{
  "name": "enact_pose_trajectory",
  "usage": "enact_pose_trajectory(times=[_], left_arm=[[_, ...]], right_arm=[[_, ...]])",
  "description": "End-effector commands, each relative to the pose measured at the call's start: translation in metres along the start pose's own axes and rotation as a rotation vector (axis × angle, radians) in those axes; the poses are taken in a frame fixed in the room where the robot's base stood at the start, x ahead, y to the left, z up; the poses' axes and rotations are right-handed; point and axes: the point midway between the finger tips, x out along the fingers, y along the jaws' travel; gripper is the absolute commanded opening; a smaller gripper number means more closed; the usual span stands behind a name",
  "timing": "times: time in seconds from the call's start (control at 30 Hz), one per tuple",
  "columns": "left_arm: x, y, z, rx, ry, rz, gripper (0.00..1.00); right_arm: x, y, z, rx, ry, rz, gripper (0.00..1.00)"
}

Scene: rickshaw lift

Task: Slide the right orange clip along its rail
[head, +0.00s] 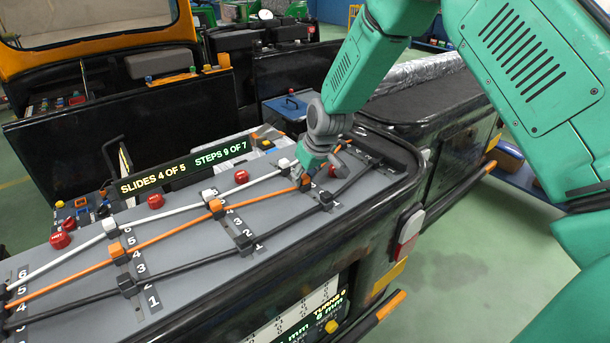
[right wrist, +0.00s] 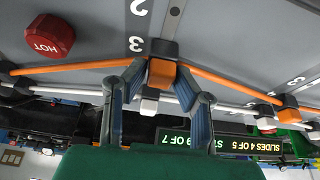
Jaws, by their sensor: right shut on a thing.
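The right orange clip (head: 305,183) sits on the orange rail (head: 165,236), at the right part of the grey panel. My right gripper (head: 318,168) reaches down to it from above and partly hides it. In the right wrist view the orange clip (right wrist: 162,73) with its dark cap is between the two fingers of my right gripper (right wrist: 160,88), which are shut on it. The orange rail (right wrist: 60,67) runs out on both sides of the clip. My left gripper is not in view.
Other orange clips (head: 217,208) sit further left on the rail. A white rail (head: 165,213) and a black rail (head: 185,263) run beside it. Red buttons (head: 155,201) line the panel (head: 95,317). A sign (head: 183,167) reads SLIDES 4 OF 5, STEPS 9 OF 7.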

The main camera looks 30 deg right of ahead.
Motion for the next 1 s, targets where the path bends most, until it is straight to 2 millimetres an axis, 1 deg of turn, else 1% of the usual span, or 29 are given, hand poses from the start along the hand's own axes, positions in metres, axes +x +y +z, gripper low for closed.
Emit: enact_pose_trajectory(times=[0.03, 0.13, 0.3, 0.4, 0.73, 0.77, 0.8, 1.0], left_arm=[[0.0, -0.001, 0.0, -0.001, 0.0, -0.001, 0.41], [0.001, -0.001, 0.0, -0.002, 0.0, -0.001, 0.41], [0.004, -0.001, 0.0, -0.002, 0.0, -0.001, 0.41], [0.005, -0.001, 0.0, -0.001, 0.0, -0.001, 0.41], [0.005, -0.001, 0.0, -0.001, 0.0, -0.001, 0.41], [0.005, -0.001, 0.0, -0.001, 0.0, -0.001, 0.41], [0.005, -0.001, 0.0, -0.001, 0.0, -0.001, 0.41], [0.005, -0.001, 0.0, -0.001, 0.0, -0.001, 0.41]], right_arm=[[-0.002, 0.007, -0.002, 0.002, 0.006, 0.013, 0.0], [0.001, 0.008, -0.009, 0.002, 0.008, 0.013, 0.0], [0.01, 0.007, -0.032, 0.001, 0.012, 0.01, 0.0], [0.012, 0.007, -0.042, 0.001, 0.014, 0.009, 0.0], [0.011, 0.007, -0.045, 0.002, 0.014, 0.011, 0.0], [0.011, 0.007, -0.045, 0.002, 0.014, 0.011, 0.31], [0.011, 0.007, -0.046, 0.002, 0.015, 0.011, 0.41], [0.013, 0.006, -0.044, 0.002, 0.009, 0.008, 0.41]])
